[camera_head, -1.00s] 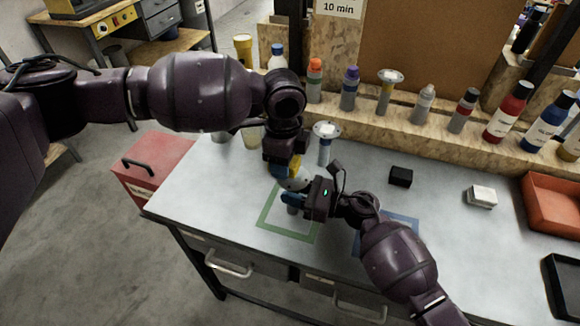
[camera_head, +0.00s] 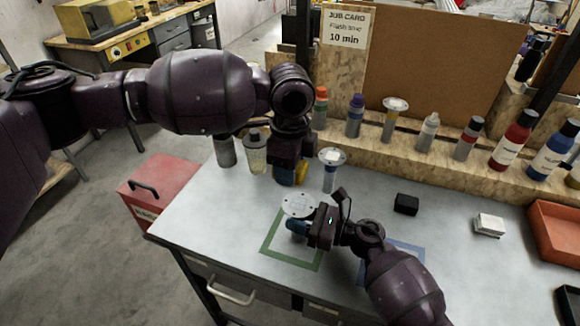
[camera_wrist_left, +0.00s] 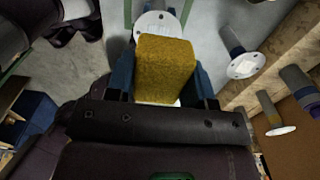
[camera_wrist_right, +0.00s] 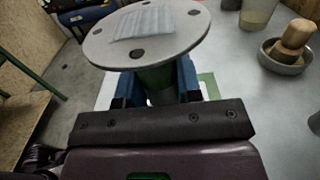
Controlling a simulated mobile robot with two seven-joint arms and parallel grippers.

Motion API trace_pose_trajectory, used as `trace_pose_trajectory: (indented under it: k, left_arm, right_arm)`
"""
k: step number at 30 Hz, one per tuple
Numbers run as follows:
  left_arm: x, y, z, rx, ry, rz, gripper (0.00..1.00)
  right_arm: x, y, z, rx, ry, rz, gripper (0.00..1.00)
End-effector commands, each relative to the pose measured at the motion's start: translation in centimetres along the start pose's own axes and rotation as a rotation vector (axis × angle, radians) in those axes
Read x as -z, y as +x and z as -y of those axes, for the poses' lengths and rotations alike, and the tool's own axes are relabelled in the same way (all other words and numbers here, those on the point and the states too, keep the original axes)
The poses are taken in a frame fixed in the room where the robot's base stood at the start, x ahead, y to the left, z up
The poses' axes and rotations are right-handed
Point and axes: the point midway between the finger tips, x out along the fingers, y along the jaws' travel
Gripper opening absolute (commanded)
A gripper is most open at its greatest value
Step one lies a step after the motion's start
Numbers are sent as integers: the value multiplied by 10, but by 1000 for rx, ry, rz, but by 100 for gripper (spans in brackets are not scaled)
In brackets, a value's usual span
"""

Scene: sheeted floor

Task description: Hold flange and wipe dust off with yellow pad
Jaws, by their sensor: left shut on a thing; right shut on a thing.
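The held flange (camera_head: 298,206) is a pale round disc with holes on a stem; it shows closely in the right wrist view (camera_wrist_right: 180,42). My right gripper (camera_head: 298,227) is shut on its stem and holds it upright over the green square. A pale, streaked rectangular patch (camera_wrist_right: 146,22) lies on the disc. My left gripper (camera_head: 291,178) is shut on the yellow pad (camera_wrist_left: 167,68), behind and above the flange, apart from it in the head view. In the left wrist view the pad partly hides the flange disc (camera_wrist_left: 157,22).
Another flange-topped piece (camera_head: 331,158) stands close right of the pad. A black block (camera_head: 406,204) and white block (camera_head: 489,225) lie to the right. Bottles line the wooden ledge (camera_head: 450,158). A bowl with a wooden-handled item (camera_wrist_right: 287,58) shows in the right wrist view.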

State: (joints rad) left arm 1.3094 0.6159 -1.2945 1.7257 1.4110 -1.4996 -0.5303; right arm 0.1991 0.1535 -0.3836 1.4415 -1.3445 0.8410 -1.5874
Motion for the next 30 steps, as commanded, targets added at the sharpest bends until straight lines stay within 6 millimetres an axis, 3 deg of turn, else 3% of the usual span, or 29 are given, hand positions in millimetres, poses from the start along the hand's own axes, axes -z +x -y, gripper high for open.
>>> trace_pose_trajectory:
  k: [5,6,12,23,30]
  left_arm:
    - [0,0,0,0,0,0,22]
    - [0,0,0,0,0,0,22]
    - [0,0,0,0,0,0,22]
    - [0,0,0,0,0,0,22]
    - [0,0,0,0,0,0,22]
  right_arm:
    - [0,0,0,0,0,0,3]
    - [0,0,0,0,0,1,34]
    - [0,0,0,0,0,1,62]
    - [1,-6,0,1,1,-1,62]
    - [1,-42,0,1,0,-3,62]
